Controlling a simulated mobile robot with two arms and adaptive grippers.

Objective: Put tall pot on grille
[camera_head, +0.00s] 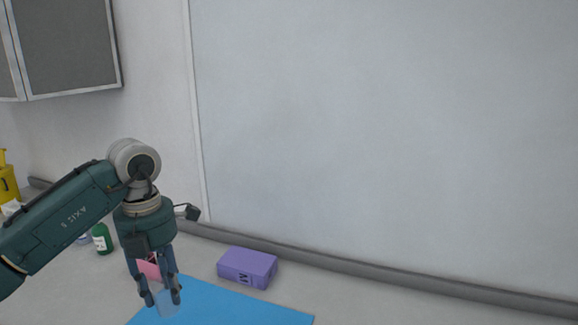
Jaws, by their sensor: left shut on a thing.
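My left gripper (161,294) points down over the left part of the blue mat. Its fingers are shut on a clear, see-through vessel (166,304), which may be the tall pot. The fingers hide part of it, and I cannot tell whether it touches the mat. A pink thing (149,268) shows behind and between the fingers, largely hidden. I see no grille in this view. My right gripper is not in view.
The blue mat (245,310) lies on the pale surface at the bottom. A purple box (247,267) stands just behind it. A green bottle (102,239) and a yellow container (8,184) stand at the left. A wall closes off the back.

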